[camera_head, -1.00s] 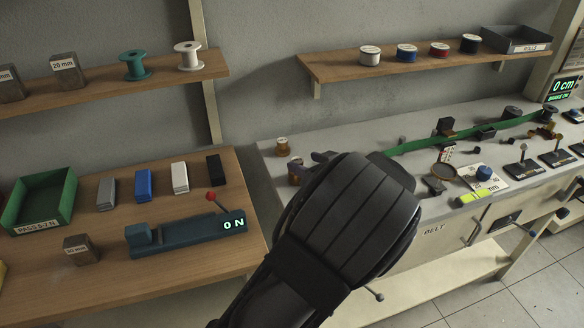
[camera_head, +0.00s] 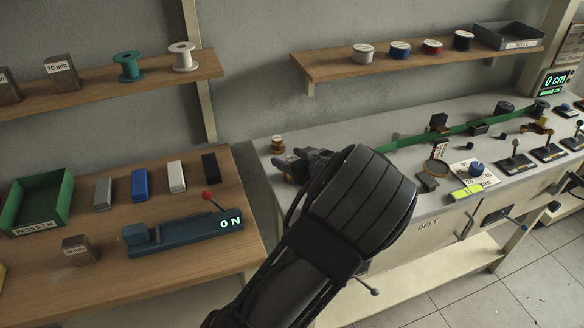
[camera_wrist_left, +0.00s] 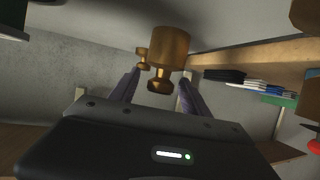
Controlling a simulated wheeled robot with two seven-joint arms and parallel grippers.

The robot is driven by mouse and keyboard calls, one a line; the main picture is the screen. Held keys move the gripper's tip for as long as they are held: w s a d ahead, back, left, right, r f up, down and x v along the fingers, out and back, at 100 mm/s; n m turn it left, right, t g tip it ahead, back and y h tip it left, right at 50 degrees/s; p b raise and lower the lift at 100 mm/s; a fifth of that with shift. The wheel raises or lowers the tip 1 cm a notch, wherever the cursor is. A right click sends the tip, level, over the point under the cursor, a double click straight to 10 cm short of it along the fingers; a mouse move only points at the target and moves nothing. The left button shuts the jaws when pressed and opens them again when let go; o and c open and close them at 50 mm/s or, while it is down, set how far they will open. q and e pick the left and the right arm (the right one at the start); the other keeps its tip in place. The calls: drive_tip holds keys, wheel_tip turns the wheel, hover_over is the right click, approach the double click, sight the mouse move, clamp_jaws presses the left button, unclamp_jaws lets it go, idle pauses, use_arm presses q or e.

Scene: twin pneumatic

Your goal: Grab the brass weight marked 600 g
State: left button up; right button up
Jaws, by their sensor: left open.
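A small brass weight (camera_head: 277,144) stands near the left end of the grey bench in the head view. My left gripper (camera_head: 298,162) is just in front of it and to its right, open, with its fingers partly hidden by my own wrist. In the left wrist view a larger brass weight (camera_wrist_left: 171,46) with a knob lies ahead, and its knob shows between the open fingers of my left gripper (camera_wrist_left: 158,88), with no grip on it. A smaller brass weight (camera_wrist_left: 142,54) shows beside it. No mass marking is readable. My right gripper is not in view.
A green belt (camera_head: 430,136) runs along the bench past dark blocks. A magnifier (camera_head: 435,167), a yellow-green piece (camera_head: 475,190) and levers (camera_head: 514,150) lie to the right. A wooden table (camera_head: 110,270) with a green tray (camera_head: 38,205) stands left, across a gap.

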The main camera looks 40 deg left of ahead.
use_arm(q)
drive_tip(key=shift+x, duration=1.2)
drive_tip(key=shift+c, duration=0.3)
clamp_jaws()
drive_tip(key=shift+r, duration=0.1)
idle(0.4)
